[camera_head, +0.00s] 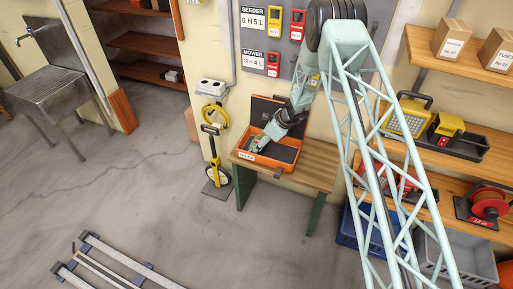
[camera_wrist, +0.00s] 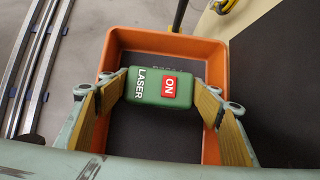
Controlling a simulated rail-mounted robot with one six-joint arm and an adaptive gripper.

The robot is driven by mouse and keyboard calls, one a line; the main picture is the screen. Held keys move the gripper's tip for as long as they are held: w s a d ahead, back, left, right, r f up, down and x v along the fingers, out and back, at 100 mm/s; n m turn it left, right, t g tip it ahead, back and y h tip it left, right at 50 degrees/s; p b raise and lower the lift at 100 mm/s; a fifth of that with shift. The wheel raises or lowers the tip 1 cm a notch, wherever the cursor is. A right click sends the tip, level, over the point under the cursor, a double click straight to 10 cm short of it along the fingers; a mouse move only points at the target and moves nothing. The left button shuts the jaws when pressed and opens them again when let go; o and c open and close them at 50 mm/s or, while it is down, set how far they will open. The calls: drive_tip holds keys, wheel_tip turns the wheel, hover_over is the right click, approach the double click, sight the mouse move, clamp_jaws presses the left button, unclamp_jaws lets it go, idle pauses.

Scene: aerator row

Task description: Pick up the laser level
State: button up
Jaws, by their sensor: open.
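The laser level is a green box (camera_wrist: 150,88) with white LASER lettering and a red ON panel, seen in the wrist view. It lies between the two fingers of my gripper (camera_wrist: 160,105), which stand apart on its left and right. Whether either finger touches it is hard to tell. An orange tray (camera_wrist: 208,50) with a dark floor surrounds it in this view. In the head view, my gripper (camera_head: 257,143) reaches down into the orange tray (camera_head: 262,161) on a wooden bench (camera_head: 318,172); the laser level is too small to make out surely there.
A yellow measuring wheel (camera_head: 212,155) stands left of the bench. A dark upright panel (camera_head: 263,108) is behind the tray. Shelves with a yellow lamp (camera_head: 405,118) and a red reel (camera_head: 489,203) are at right. Metal rails (camera_head: 110,262) lie on the floor at front left.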

idle(0.4)
drive_tip(key=shift+a, duration=0.1)
drive_tip(key=c, duration=0.7)
drive_tip(key=shift+r, duration=0.1)
drive_tip(key=shift+c, duration=0.2)
drive_tip(key=shift+r+p, duration=1.05)
drive_tip(key=shift+r, duration=3.9)
